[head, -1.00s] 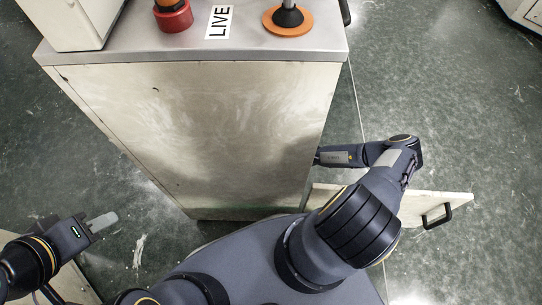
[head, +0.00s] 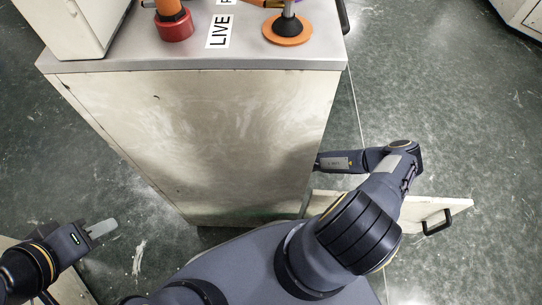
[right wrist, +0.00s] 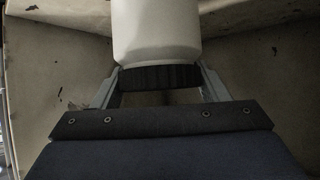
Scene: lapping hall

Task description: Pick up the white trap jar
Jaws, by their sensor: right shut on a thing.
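The white trap jar (right wrist: 156,32) shows at the top middle of the right wrist view, with its dark ribbed cap (right wrist: 160,77) toward the camera. My right gripper (right wrist: 158,72) is shut on it, one finger on each side near the cap. In the head view my right forearm reaches behind the cabinet's right side, so the jar and right gripper are hidden there. My left gripper (head: 101,228) is at the lower left of the head view, away from the cabinet; its finger gap cannot be made out.
The pale cabinet (head: 200,140) stands in front of me, its open door (head: 440,205) with a black handle sticking out to the right. On its top are a red-based fitting (head: 174,26), a LIVE label (head: 219,31) and an orange disc (head: 287,30). Pale inner walls surround the jar.

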